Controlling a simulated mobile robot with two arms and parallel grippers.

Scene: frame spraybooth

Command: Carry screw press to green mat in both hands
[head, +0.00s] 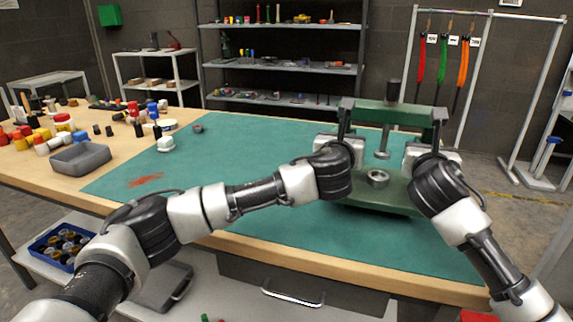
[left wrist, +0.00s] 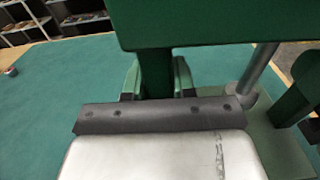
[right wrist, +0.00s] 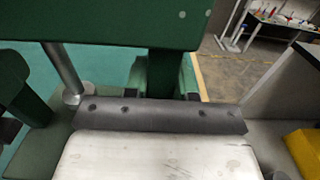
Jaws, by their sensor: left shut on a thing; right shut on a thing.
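The screw press (head: 385,112) has a green crossbeam, two uprights, a central screw and a green base with a round metal cup. It stands upright at the right end of the green mat (head: 270,200). My left gripper (head: 343,138) is shut on its left upright, with the fingers either side of the green post in the left wrist view (left wrist: 158,82). My right gripper (head: 432,145) is shut on the right upright, likewise in the right wrist view (right wrist: 162,82). My wrists partly hide the base. I cannot tell whether the base touches the mat.
A grey tray (head: 80,159) and several coloured bottles and caps stand at the table's left end. The mat's middle is clear. Shelves (head: 285,65) stand behind.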

